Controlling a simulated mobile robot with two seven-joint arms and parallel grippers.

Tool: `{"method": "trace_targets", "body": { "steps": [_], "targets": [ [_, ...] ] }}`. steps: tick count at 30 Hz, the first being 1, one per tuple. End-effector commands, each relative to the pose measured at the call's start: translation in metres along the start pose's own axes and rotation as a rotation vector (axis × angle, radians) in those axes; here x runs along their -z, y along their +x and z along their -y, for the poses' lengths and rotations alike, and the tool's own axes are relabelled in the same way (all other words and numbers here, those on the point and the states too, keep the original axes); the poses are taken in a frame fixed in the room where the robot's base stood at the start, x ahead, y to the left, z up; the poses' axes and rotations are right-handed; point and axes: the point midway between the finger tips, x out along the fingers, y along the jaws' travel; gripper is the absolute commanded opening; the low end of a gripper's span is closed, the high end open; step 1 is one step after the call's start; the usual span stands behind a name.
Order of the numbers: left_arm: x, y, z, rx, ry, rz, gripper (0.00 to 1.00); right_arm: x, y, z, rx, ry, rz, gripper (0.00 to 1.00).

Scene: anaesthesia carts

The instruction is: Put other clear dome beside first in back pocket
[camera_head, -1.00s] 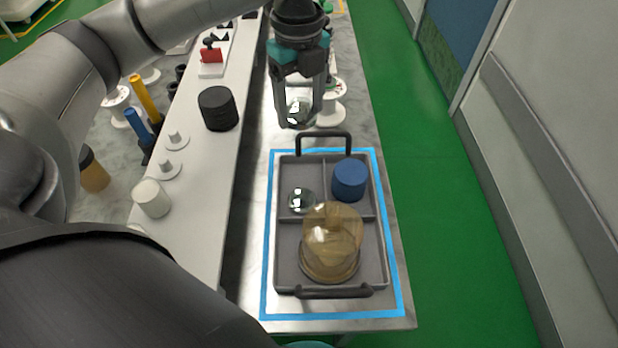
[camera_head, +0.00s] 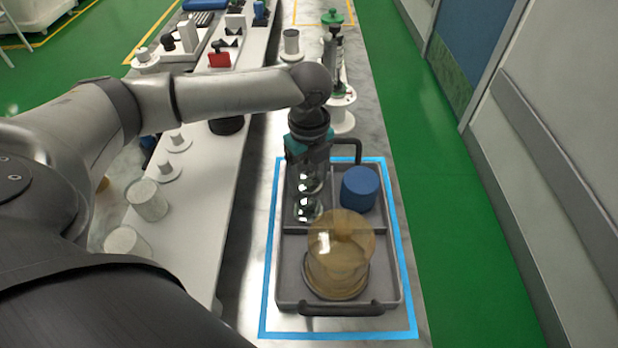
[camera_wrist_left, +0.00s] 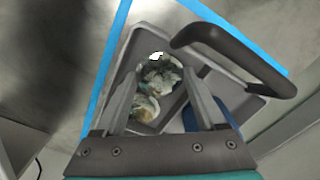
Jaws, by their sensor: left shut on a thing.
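My left gripper (camera_head: 309,182) points down over the back left pocket of the grey tray (camera_head: 290,270). It is shut on a clear dome (camera_head: 312,181), which also shows between the fingertips in the left wrist view (camera_wrist_left: 160,70). The first clear dome (camera_head: 307,210) sits in the same pocket, just on the near side of the held one. It also shows in the left wrist view (camera_wrist_left: 145,108). The two look very close; I cannot tell whether they touch, or whether the held dome rests on the pocket floor. My right gripper is not in view.
A blue cylinder (camera_head: 360,188) stands in the back right pocket. An amber dome (camera_head: 341,255) fills much of the front compartment. The tray's back handle (camera_head: 347,147) rises close to my gripper. A white shelf (camera_head: 205,215) runs along the left; a white spool (camera_head: 342,110) stands behind.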

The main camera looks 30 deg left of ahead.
Motion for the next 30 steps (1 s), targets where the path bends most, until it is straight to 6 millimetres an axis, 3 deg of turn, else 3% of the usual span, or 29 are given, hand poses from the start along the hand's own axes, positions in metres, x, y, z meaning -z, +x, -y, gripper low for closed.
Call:
{"method": "trace_targets", "body": {
  "steps": [11, 12, 15, 24, 30],
  "targets": [
    [0.000, 0.003, 0.000, 0.000, 0.000, -0.001, 0.17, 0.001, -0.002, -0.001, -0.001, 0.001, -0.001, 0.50],
    [0.000, 0.003, 0.001, 0.001, 0.000, -0.001, 0.76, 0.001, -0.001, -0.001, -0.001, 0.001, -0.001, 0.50],
    [0.000, 0.003, 0.000, 0.001, 0.000, -0.001, 0.85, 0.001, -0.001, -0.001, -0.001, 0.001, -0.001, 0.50],
    [0.000, 0.000, 0.001, 0.002, 0.001, 0.001, 0.85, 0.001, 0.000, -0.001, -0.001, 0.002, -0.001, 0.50],
    [0.000, -0.033, 0.001, 0.005, 0.001, 0.000, 0.85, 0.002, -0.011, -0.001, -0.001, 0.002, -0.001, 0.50]
  ]
}}
